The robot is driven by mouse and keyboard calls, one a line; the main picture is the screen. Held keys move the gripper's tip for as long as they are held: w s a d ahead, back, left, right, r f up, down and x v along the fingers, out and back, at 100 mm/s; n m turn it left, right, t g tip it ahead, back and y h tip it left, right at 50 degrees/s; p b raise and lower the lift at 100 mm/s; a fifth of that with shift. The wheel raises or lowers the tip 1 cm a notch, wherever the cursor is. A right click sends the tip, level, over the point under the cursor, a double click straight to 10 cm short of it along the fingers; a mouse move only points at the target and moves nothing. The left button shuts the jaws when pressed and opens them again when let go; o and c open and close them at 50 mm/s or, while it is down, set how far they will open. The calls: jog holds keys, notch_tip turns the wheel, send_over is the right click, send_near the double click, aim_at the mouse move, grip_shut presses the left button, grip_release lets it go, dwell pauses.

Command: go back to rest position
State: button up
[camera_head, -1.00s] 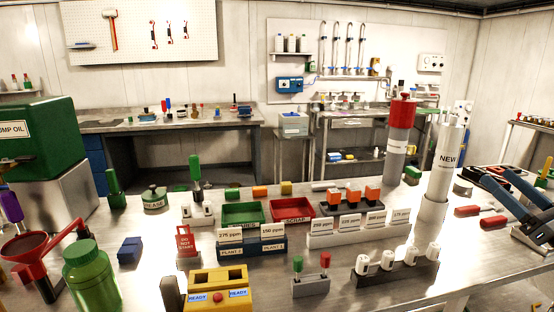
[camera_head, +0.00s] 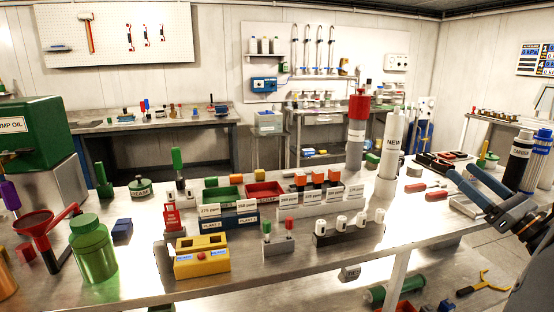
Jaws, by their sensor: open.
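My gripper (camera_head: 462,173) is at the right side of the head view, with two blue-grey fingers pointing left and away. It is open, with nothing seen between its fingers. My dark wrist and arm run off at the lower right edge. The gripper shows over the right end of the metal bench (camera_head: 345,262), apart from the white NEW cylinder (camera_head: 392,143) to its left. Its exact height above the bench is hard to tell.
Red-handled tools (camera_head: 414,187) lie left of my gripper. Dark and blue cylinders (camera_head: 518,157) stand just behind it. A red-topped cylinder (camera_head: 358,105), labelled trays and a yellow READY box (camera_head: 202,263) fill the bench. Tools lie below at lower right.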

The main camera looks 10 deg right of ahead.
jog(key=w+a+f+n+g+y, duration=0.1)
jog(key=a+f+n+g+y, duration=0.2)
jog(key=a, duration=0.7)
jog(key=w+a+f+n+g+y, duration=0.15)
jog(key=a+n+g, duration=0.35)
jog(key=a, duration=0.5)
jog(key=a+f+n+g+y, duration=0.3)
jog(key=a+f+g, duration=0.15)
jog(key=a, duration=0.45)
jog(key=s+a+f+n+g+h, duration=0.4)
jog(key=s+a+n+h, duration=0.1)
jog(key=n, duration=0.6)
jog(key=s+a+f+n+g+h, duration=0.5)
jog(key=s+n+h, duration=0.3)
jog(key=n, duration=0.3)
jog(key=shift+s+a+f, duration=0.15)
jog(key=shift+s+a, duration=0.3)
jog(key=shift+a, duration=0.2)
